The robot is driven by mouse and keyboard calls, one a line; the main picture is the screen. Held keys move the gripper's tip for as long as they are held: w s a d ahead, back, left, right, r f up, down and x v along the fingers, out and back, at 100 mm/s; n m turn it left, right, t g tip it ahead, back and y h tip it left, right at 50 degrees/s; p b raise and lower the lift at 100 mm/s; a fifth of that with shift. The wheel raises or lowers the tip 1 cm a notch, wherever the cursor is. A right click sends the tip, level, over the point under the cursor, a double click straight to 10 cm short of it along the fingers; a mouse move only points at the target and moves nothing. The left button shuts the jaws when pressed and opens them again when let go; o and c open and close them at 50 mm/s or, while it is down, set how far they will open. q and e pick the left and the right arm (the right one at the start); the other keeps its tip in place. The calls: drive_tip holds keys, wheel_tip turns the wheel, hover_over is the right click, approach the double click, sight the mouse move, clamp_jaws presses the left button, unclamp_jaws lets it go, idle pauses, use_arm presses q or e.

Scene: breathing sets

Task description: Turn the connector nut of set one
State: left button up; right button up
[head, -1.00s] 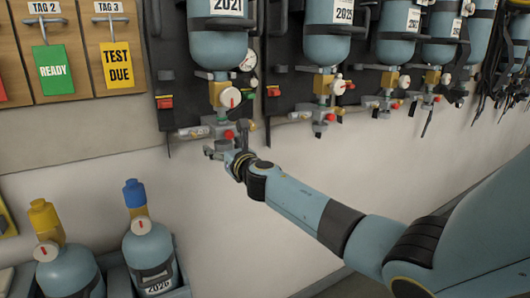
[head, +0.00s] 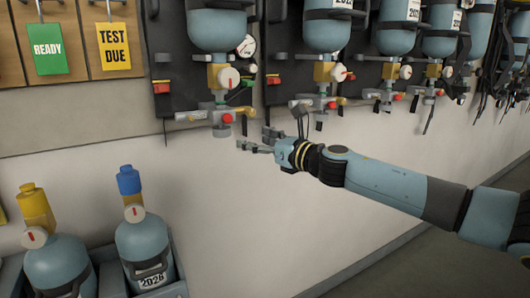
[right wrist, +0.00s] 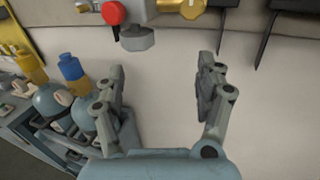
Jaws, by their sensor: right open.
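The leftmost wall set has a blue cylinder (head: 216,25) with its neck down, above a brass valve block (head: 216,76). Below the block hangs a grey connector nut (head: 222,131), beside a red knob (head: 228,118). I take this to be set one; no set number is readable. My right gripper (head: 258,141) is open and empty, a little right of and below the nut, apart from it. In the right wrist view the nut (right wrist: 137,38) shows beyond the open fingers (right wrist: 162,68), nearer the left one. My left gripper is not in view.
More cylinder sets (head: 325,72) hang in a row to the right. Two spare cylinders (head: 145,248) with yellow and blue tops stand in a rack at lower left. READY (head: 47,49) and TEST DUE (head: 115,46) tags hang at upper left. The wall below the sets is bare.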

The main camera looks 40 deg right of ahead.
drive_tip(key=w+d+f+m+g+h+b, duration=0.1)
drive_tip(key=w+d+f+m+g+h, duration=0.3)
drive_tip(key=d+m+h, duration=0.4)
drive_tip(key=w+f+m+h, duration=0.1)
drive_tip(key=w+h, duration=0.1)
drive_tip(key=h, duration=0.2)
drive_tip(key=shift+w+h+b, duration=0.15)
drive_tip(key=shift+h+b, duration=0.15)
drive_tip(key=shift+h, duration=0.1)
drive_tip(key=shift+d, duration=0.15)
